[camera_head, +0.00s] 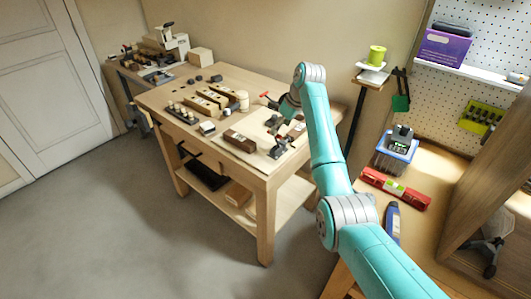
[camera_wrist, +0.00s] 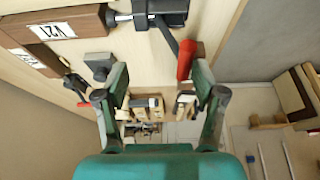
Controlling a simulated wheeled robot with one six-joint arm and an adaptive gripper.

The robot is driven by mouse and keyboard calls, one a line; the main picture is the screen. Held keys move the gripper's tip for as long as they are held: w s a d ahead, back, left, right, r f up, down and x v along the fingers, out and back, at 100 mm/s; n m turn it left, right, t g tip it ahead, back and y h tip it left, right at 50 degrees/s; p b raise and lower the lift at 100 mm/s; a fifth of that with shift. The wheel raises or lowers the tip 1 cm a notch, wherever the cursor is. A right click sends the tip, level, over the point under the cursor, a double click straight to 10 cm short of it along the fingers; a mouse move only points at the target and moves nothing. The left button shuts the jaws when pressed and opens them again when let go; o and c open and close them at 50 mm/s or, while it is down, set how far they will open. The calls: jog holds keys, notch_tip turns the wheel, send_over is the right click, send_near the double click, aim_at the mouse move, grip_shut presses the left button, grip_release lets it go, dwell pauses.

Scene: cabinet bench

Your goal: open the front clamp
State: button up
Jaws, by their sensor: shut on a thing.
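The front clamp (camera_head: 280,148) is a dark toggle clamp at the end of a brown wooden block (camera_head: 239,141) on the bench. In the wrist view the clamp (camera_wrist: 160,10) is at the top, beside the block labelled V21 (camera_wrist: 62,27). Its dark lever slants down to a red handle (camera_wrist: 185,60). My gripper (camera_wrist: 158,72) is at the lever, with the red handle between its fingers, against the inner side of the right finger. A wide gap shows towards the left finger.
A second clamp's red handle (camera_head: 264,95) is further back on the workbench (camera_head: 180,132); a clamp with a red handle (camera_wrist: 82,104) also shows left of my gripper. Several wooden blocks and small parts lie to the left. A side table with a red level (camera_head: 396,188) is on the right.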

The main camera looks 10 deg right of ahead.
jog(key=o, duration=0.7)
jog(key=shift+d+f, duration=0.25)
jog(key=shift+a+r, duration=0.1)
jog(key=shift+a+r, duration=0.1)
jog(key=shift+r, duration=0.1)
notch_tip(320, 180, up, 7)
jog(key=shift+f, duration=0.1)
dwell(0.5)
